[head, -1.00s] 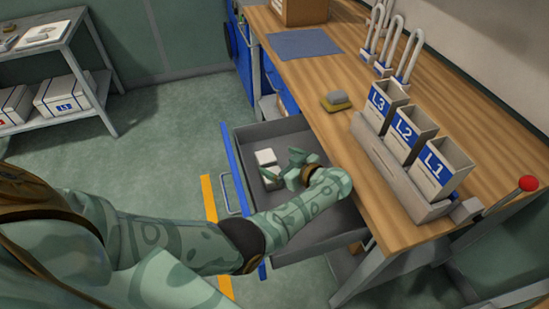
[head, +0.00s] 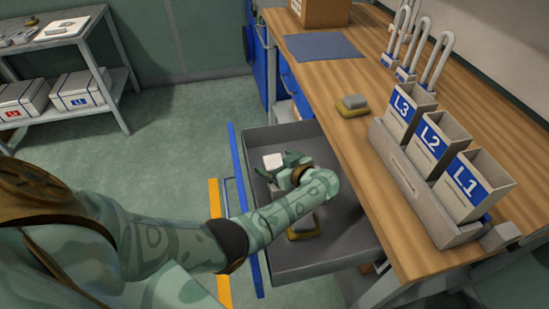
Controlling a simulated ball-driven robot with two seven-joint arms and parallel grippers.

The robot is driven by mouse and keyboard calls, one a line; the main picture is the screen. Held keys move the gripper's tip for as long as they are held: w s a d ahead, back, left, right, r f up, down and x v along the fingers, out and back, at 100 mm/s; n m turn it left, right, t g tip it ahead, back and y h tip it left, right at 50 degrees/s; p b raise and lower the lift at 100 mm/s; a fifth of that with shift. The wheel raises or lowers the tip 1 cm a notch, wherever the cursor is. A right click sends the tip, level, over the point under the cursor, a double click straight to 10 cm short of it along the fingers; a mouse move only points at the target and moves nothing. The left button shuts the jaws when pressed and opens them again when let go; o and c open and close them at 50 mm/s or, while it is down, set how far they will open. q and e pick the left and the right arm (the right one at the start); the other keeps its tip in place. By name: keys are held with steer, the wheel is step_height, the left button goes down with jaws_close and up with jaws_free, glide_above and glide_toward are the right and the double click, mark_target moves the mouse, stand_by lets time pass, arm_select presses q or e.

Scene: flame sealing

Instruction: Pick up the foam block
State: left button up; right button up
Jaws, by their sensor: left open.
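A small white block (head: 272,162) lies in the open grey drawer (head: 335,262) near its far left part. A grey-and-yellow block (head: 304,227) lies nearer in the same drawer, partly hidden by my left forearm. A similar grey-and-yellow block (head: 352,105) lies on the wooden bench. I cannot tell for sure which of these is the foam block. My left gripper (head: 277,169) is open and low over the drawer, right beside the white block; the picture does not show whether they touch. My right gripper is not in view.
A blue mat (head: 322,46) and several padlocks stand farther back. The drawer's blue front (head: 244,206) edges the open floor at left.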

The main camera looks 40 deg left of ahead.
arm_select(q)
steer(key=c, duration=1.3)
steer(key=shift+c, duration=0.2)
